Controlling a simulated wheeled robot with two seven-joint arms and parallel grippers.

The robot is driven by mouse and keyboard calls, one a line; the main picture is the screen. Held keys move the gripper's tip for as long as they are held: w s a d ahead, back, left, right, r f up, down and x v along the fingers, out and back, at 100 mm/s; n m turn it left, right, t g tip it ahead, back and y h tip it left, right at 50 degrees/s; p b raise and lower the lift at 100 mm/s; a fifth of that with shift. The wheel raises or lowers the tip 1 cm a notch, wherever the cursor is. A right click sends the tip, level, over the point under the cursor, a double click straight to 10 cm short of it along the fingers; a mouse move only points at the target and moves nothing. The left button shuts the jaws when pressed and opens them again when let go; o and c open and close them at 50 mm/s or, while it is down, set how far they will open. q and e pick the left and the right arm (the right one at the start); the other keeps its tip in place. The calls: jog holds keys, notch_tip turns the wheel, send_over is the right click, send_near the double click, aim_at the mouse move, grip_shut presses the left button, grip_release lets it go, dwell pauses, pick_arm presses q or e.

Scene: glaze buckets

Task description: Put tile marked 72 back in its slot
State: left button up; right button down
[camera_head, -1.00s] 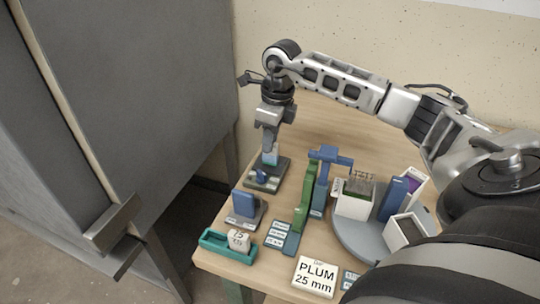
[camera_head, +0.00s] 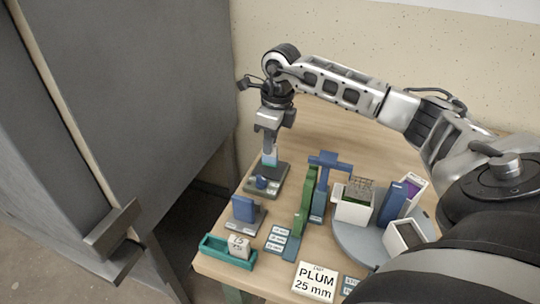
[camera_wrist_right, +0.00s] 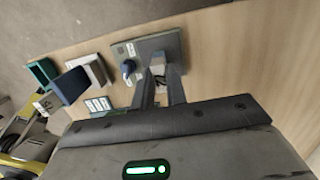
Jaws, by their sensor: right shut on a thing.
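The fingers mostly hide the tile there. I cannot tell whether the tile touches the stand. My left gripper is not in view.
A blue block on a grey base (camera_head: 243,208) and a teal tray (camera_head: 228,254) holding a pale block stand at the front left. A green upright (camera_head: 305,205), a blue T-shaped post (camera_head: 320,185) and a round grey turntable (camera_head: 352,240) with boxes stand to the right.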

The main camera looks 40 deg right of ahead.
jog(key=shift+r+p, duration=2.15)
jog(key=shift+r, duration=1)
